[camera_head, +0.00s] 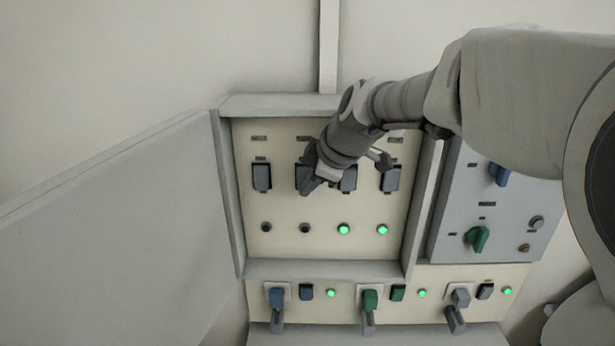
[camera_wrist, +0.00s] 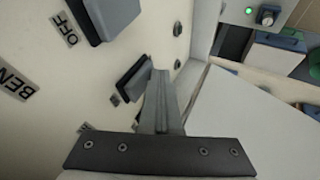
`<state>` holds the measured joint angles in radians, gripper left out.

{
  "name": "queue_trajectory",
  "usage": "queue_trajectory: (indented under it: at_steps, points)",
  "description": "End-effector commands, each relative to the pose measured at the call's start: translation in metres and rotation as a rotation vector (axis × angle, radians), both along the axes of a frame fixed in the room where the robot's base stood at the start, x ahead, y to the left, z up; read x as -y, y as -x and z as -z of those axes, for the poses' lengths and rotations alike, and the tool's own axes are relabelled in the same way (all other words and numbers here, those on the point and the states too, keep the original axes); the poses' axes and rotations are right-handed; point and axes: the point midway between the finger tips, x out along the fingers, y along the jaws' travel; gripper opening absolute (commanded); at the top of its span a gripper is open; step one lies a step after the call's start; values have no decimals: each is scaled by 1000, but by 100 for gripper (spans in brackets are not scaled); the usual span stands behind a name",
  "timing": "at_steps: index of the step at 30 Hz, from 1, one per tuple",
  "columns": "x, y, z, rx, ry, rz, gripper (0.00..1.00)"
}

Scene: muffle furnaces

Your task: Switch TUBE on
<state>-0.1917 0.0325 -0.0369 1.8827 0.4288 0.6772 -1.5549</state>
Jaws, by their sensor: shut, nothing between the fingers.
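An open panel (camera_head: 325,250) holds a row of dark rocker switches: the far left one (camera_head: 261,177), the second (camera_head: 301,180), the third (camera_head: 348,179) and the far right one (camera_head: 392,180). Their labels are too small to read, so I cannot tell which is TUBE. The two left lamps are dark; the two right lamps (camera_head: 344,229) (camera_head: 382,229) glow green. My gripper (camera_head: 308,186) is shut and empty at the second switch, partly covering it. In the wrist view, my fingers (camera_wrist: 161,78) are beside a dark switch (camera_wrist: 134,82); contact is unclear.
The wrist view shows an OFF label (camera_wrist: 64,28) by another switch (camera_wrist: 108,16), and a partly cut "BEN" label (camera_wrist: 14,84). The cabinet door (camera_head: 120,220) hangs open at left. A lower row of handles (camera_head: 369,302) and a grey panel (camera_head: 495,205) with knobs are nearby.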

Motion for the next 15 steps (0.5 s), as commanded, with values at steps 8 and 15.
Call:
queue_trajectory:
  at_steps: [8,15]
  points:
    - [0,-1,0,8,1,0,0]
    - [0,-1,-9,10,0,0,0]
